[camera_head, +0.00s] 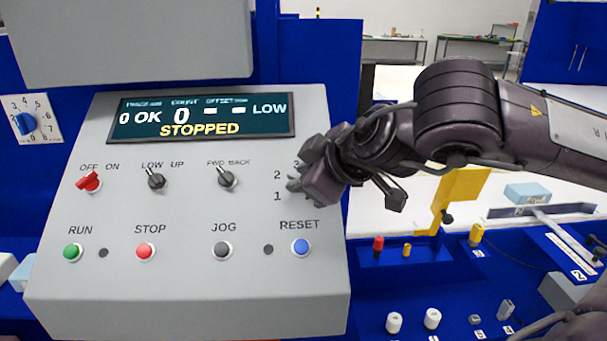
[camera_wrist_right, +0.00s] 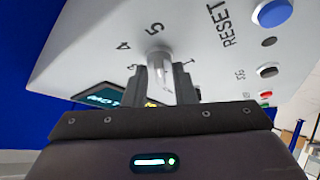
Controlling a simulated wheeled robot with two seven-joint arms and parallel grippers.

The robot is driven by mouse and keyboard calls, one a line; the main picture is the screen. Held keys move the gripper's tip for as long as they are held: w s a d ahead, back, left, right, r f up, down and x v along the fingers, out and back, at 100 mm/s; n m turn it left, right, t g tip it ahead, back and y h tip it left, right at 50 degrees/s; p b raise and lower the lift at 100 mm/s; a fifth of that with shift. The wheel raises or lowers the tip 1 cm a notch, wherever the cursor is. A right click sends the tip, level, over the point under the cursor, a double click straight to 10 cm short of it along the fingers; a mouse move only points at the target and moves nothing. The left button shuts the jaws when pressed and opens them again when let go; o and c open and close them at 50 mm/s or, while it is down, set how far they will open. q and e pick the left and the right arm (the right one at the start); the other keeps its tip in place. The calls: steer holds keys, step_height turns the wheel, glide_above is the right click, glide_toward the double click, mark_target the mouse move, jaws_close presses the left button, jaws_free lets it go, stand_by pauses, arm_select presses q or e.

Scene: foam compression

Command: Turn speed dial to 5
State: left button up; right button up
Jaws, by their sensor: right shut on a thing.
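The grey control panel (camera_head: 185,275) has a display (camera_head: 200,116) reading "STOPPED" and "LOW". At its right side, numbers 1, 2 and part of a 3 show beside my right gripper (camera_head: 300,182), which largely covers the dial there. In the right wrist view, my right gripper (camera_wrist_right: 160,82) is shut on the light grey dial knob (camera_wrist_right: 158,58), one dark finger on each side. The numbers 5 and 4 are printed near the knob in that view. Which number the knob points at I cannot tell. My left gripper is not in view.
A red OFF/ON switch (camera_head: 89,181), two black selector switches (camera_head: 156,179), and buttons including blue RESET (camera_head: 301,247) sit near the arm. A separate blue numbered dial (camera_head: 26,123) is at far left. Small parts and a yellow bracket (camera_head: 458,195) stand right of the panel.

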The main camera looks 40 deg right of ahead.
steer(key=shift+f, duration=0.15)
steer(key=o, duration=0.6)
steer(key=shift+o, duration=0.2)
steer(key=b+v, duration=0.1)
steer(key=v, duration=0.7)
stand_by(0.3)
